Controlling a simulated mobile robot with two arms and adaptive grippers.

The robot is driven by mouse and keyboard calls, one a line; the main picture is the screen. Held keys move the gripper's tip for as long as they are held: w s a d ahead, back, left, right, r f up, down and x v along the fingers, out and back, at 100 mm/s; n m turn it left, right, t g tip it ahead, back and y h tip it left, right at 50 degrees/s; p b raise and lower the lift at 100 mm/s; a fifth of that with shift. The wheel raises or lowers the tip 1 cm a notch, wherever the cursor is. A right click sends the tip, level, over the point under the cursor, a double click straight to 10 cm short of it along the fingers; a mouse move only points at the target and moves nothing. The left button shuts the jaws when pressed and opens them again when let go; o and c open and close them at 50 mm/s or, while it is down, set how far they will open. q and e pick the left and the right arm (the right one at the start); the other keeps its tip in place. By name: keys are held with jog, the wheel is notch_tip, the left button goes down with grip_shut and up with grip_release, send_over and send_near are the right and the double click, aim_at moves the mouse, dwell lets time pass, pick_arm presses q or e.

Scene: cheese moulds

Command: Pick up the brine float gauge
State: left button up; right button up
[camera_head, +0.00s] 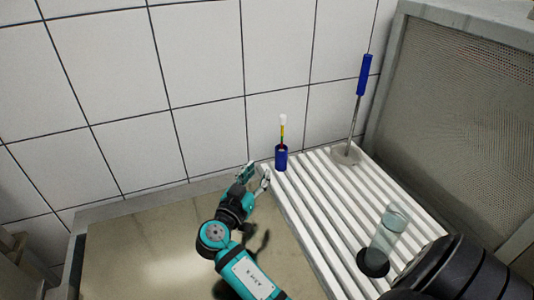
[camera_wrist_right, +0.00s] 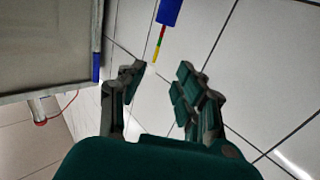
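The brine float gauge (camera_head: 281,158) appears to be the blue cylinder with a thin stem banded red, green and yellow and a white top. It stands upright at the back left corner of the white slatted rack, near the tiled wall. In the right wrist view the gauge (camera_wrist_right: 162,32) shows its blue body at the top edge and its coloured stem pointing down. My right gripper (camera_head: 256,170) is just left of the gauge, apart from it. In the wrist view its fingers (camera_wrist_right: 161,74) are spread with nothing between them. My left gripper is not in view.
A blue-handled rod (camera_head: 364,75) with a round base stands on the slatted rack (camera_head: 310,205) at right. A clear glass cylinder (camera_head: 387,237) on a black base stands nearer. A grey mesh panel (camera_head: 450,110) bounds the right. A flat beige surface (camera_head: 140,250) lies left.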

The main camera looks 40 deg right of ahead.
jog(key=p, duration=0.3)
send_near(282, 139)
jog(key=x, duration=0.9)
jog(key=shift+w+d, duration=0.15)
grip_shut()
